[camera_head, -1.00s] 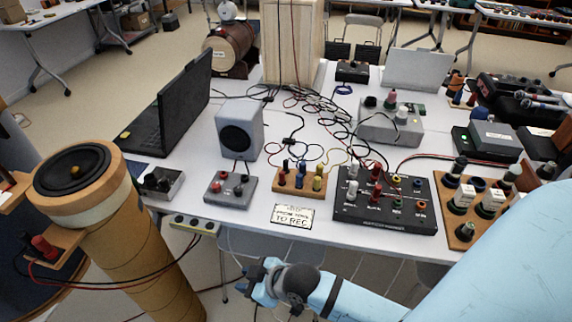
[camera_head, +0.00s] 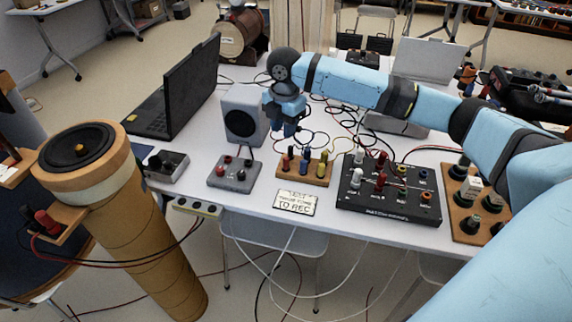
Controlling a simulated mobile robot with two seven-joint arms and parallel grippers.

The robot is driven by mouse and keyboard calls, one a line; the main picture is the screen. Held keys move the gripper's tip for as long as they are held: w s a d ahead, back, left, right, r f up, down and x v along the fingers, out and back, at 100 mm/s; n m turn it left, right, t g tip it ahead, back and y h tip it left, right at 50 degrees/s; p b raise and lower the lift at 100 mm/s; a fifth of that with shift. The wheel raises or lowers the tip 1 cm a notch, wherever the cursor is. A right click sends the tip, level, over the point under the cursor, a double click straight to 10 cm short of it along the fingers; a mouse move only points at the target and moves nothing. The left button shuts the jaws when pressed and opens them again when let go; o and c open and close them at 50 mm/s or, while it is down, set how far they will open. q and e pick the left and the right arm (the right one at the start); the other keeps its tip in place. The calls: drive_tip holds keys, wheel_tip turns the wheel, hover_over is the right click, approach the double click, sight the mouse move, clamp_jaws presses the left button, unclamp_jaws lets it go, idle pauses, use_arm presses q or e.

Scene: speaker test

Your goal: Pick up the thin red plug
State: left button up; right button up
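My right gripper (camera_head: 289,132) hangs over the table, pointing down, in front of the grey speaker box and above the back of a small wooden block (camera_head: 294,178). I cannot tell for certain which plug is the thin red one. No plug is visible in the gripper, and its finger gap is too small to judge. My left gripper is not in view.
A grey box with knobs (camera_head: 226,181) stands left of the block, and a white label card (camera_head: 296,202) lies in front. The grey speaker (camera_head: 240,113), black laptop (camera_head: 185,90) and loose cables crowd behind. A tall cylinder speaker (camera_head: 125,220) stands at left.

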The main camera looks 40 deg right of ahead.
sight(286, 158)
drive_tip(key=f, duration=0.2)
drive_tip(key=f+b, duration=0.1)
drive_tip(key=f, duration=0.2)
drive_tip(key=d+f, duration=0.1)
drive_tip(key=f, duration=0.1)
drive_tip(key=shift+f+b, duration=0.3)
drive_tip(key=shift+b, duration=0.1)
wheel_tip(286, 158, down, 5)
drive_tip(key=shift+s+a+f+b, duration=0.15)
drive_tip(key=shift+b, duration=0.65)
clamp_jaws()
